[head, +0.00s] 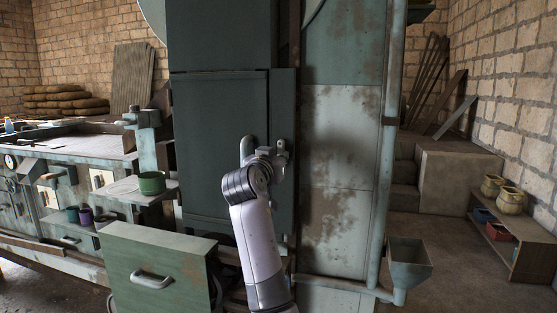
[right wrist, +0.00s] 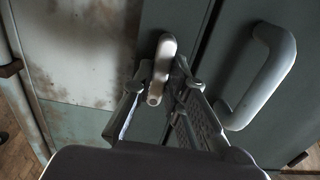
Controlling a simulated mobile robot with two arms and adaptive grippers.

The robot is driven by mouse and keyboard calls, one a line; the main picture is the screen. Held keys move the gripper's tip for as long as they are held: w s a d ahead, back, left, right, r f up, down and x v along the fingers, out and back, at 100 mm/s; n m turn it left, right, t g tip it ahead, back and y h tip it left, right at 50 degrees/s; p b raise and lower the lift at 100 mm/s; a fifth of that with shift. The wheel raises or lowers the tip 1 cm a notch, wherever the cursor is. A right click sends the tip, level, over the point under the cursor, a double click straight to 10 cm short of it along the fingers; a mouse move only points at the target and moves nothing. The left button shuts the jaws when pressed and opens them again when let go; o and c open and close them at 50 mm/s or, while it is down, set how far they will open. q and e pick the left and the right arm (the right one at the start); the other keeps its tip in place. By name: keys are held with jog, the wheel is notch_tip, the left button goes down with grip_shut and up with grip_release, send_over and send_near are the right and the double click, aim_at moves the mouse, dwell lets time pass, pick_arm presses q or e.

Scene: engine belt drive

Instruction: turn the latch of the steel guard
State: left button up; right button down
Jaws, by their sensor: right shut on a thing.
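The steel guard (head: 215,125) is a dark grey-green door on the tall machine. Its pale, rounded latch (right wrist: 165,58) sits near the seam beside a weathered light panel and shows between the gripper fingers in the right wrist view. My right gripper (head: 274,155) is at the guard's right edge in the head view, and it also shows in the right wrist view (right wrist: 160,90). It is shut on the latch, with one finger on either side. A loop-shaped handle (right wrist: 275,75) stands just beside the gripper. In the head view my gripper partly hides the latch. My left gripper is not in view.
A green drawer front (head: 158,272) with a pale handle juts out at lower left. A green cup (head: 152,182) stands on a side shelf. A vertical pipe (head: 385,150) and a square funnel (head: 408,262) are to the right. Open floor lies beyond them.

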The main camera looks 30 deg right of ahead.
jog(key=c, duration=1.6)
grip_release()
jog(key=v, duration=1.2)
